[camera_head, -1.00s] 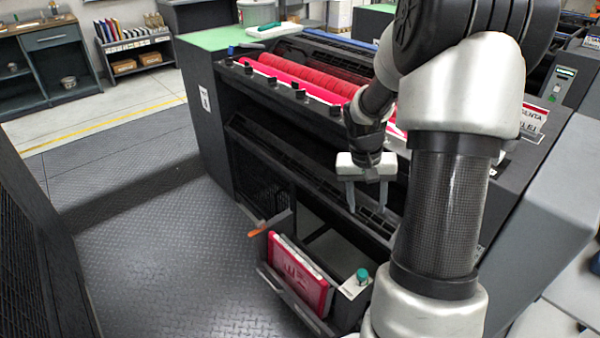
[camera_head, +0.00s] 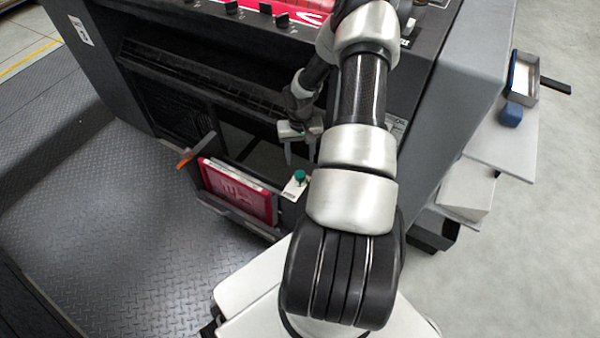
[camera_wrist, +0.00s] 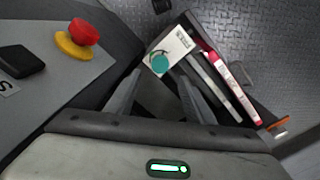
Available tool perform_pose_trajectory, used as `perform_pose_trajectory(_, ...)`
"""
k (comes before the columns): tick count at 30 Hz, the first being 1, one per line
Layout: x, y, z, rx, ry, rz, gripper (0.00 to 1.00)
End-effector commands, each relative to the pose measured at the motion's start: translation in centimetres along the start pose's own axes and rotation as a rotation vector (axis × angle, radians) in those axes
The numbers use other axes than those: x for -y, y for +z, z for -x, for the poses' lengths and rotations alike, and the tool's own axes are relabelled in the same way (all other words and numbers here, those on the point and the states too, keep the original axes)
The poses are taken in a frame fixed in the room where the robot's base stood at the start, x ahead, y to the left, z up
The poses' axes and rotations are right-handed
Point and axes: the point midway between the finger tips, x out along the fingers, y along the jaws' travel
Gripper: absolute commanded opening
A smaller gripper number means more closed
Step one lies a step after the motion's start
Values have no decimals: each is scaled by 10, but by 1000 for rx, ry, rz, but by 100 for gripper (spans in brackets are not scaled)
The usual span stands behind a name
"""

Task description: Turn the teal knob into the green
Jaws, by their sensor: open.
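The teal knob (camera_head: 300,175) sits on a small white plate (camera_head: 294,191) at the right end of an open low compartment in the machine's front. In the wrist view the round teal knob (camera_wrist: 160,63) is on the white plate (camera_wrist: 180,42), which carries small print and a dark curved line. In the wrist view the knob lies just beyond the gap between my fingertips (camera_wrist: 160,77), apparently untouched.
A red-and-white cartridge (camera_head: 238,190) stands in the compartment left of the knob, beside an orange-tipped handle (camera_head: 185,158). A red mushroom button (camera_wrist: 84,32) on a yellow base is on the machine panel. Patterned floor (camera_head: 110,240) is free at left.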

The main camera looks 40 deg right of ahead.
Motion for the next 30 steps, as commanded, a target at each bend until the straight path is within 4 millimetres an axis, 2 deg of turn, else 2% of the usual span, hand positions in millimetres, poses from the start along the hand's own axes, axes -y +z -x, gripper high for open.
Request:
perform_pose_trajectory(1,1,1,-16,4,-2,0,48)
perform_pose_trajectory(6,0,1,-51,3,-1,-1,48)
perform_pose_trajectory(12,0,0,-78,1,-1,-1,48)
perform_pose_trajectory(17,0,0,-87,1,0,1,48)
perform_pose_trajectory(25,0,0,-88,0,0,0,48)
perform_pose_trajectory(26,0,0,-88,0,0,0,46)
perform_pose_trajectory(30,0,0,-88,1,0,0,23)
